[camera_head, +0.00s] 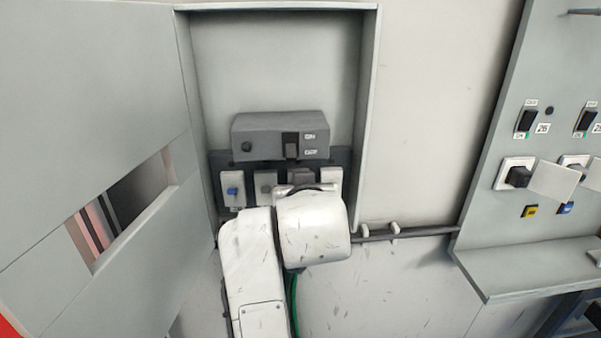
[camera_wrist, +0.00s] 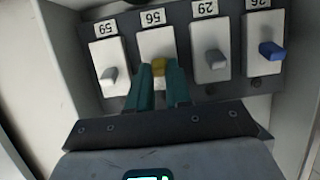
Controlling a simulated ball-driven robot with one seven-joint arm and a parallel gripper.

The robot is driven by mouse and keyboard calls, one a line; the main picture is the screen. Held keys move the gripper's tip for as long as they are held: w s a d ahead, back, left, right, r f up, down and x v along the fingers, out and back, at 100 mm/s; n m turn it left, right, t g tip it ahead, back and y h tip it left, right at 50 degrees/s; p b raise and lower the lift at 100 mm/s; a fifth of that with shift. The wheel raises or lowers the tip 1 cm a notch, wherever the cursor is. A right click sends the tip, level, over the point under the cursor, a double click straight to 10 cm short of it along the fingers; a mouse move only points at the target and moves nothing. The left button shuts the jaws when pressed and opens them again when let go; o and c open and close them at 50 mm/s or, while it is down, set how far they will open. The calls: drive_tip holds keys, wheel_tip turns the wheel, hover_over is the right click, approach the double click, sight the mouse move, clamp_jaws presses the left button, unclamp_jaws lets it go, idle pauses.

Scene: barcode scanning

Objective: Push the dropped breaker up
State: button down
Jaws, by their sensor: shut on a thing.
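A row of white breakers is mounted in the open cabinet. In the wrist view my gripper (camera_wrist: 160,80) has its two teal fingers shut on the yellow lever (camera_wrist: 159,65) of one breaker (camera_wrist: 156,42). A breaker with a grey lever (camera_wrist: 108,76) is to its left. Another grey lever (camera_wrist: 215,60) and a blue lever (camera_wrist: 271,50) are to its right. The blue lever also shows in the head view (camera_head: 233,190). There my wrist hides my fingers and the gripped lever. I cannot tell which lever is dropped.
The grey cabinet (camera_head: 368,100) has side walls close around the row. A grey box with a switch (camera_head: 281,136) sits above the breakers. The cabinet door (camera_head: 90,110) stands open at left. A pipe (camera_head: 425,232) and a control panel (camera_head: 490,200) are at right.

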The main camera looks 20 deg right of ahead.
drive_tip(key=shift+w+r+g+p, duration=0.15)
drive_tip(key=shift+g+p, duration=0.35)
drive_tip(key=shift+p, duration=0.3)
drive_tip(key=c, duration=1)
unclamp_jaws()
drive_tip(key=shift+c, duration=0.2)
drive_tip(key=v, duration=1.1)
drive_tip(key=shift+d, duration=0.15)
